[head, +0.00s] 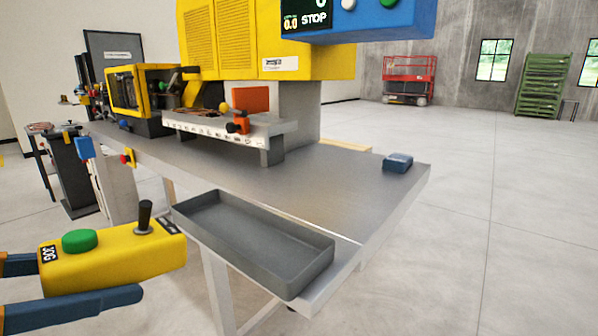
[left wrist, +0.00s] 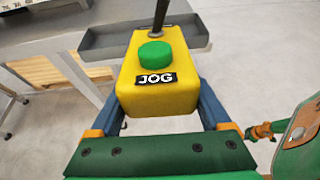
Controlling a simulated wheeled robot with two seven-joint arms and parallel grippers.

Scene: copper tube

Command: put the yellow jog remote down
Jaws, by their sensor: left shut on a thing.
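The yellow jog remote (head: 113,262) has a green button, a black joystick and a JOG label. It is at the lower left of the head view and fills the middle of the left wrist view (left wrist: 157,88). My left gripper (head: 138,278) is shut on the remote, with one blue finger along each side. The remote is in the air in front of the table's near edge, left of the grey tray. My right gripper is not clearly in view.
An empty grey tray (head: 255,262) lies along the near edge of the grey table (head: 300,185). A small blue object (head: 398,162) sits at the table's right corner. A yellow machine (head: 235,45) stands behind, with a blue STOP panel (head: 375,22). The table's right half is mostly clear.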

